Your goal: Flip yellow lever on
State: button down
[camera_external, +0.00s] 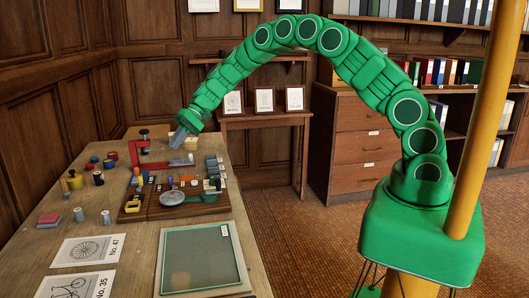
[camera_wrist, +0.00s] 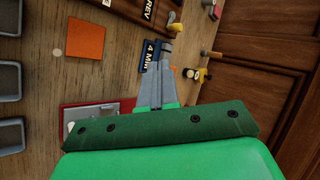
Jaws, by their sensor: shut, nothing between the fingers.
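My gripper (camera_external: 179,137) is shut and empty, hanging over the back part of the table in the external view. In the wrist view its grey fingers (camera_wrist: 162,60) lie together, beside a dark blue label reading "4 MIN" (camera_wrist: 149,57). A small yellow and black part (camera_wrist: 191,73) is just right of the fingers, and an orange-yellow peg (camera_wrist: 210,54) is beyond it. I cannot tell which of them is the yellow lever, or its position. In the external view a small yellow part (camera_external: 132,207) shows on the wooden lever board (camera_external: 160,212).
Several reels and pots (camera_external: 97,178) are to the left. A green-edged board (camera_external: 200,260) lies in front. In the wrist view an orange square (camera_wrist: 86,40) and grey trays (camera_wrist: 10,80) lie at left.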

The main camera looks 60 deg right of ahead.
jog(key=shift+s+d, duration=0.1)
jog(key=shift+s, duration=0.3)
jog(key=x, duration=1)
jog(key=shift+f, duration=0.1)
jog(key=shift+w+a, duration=0.15)
jog(key=shift+a, duration=0.4)
jog(key=shift+w+a, duration=0.15)
jog(key=shift+a, duration=0.35)
jog(key=shift+w+a, duration=0.15)
jog(key=shift+a, duration=0.75)
